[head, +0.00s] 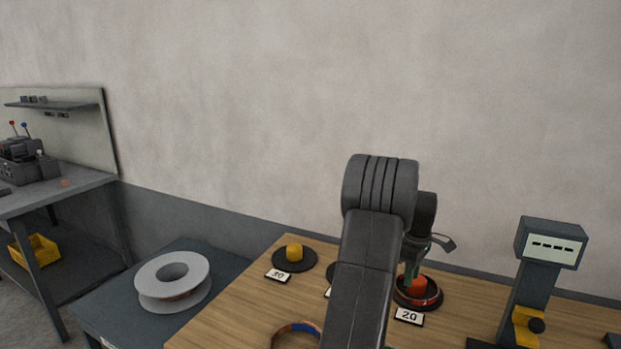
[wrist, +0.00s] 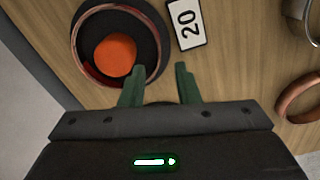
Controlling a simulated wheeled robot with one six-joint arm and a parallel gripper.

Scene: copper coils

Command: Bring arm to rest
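A copper coil (wrist: 90,70) lies around that peg. In the head view my gripper (head: 424,254) is at the same stand, whose orange peg (head: 417,285) and coil (head: 432,304) show behind a card reading 20 (head: 409,316). My arm hides part of the table there.
A black stand with a yellow peg (head: 294,253) is on the wooden table (head: 240,318), left of my arm. Another coil (head: 288,329) lies nearer. A grey spool (head: 173,277) is on the dark side table. A display post (head: 552,245) stands at the right. The wall is behind.

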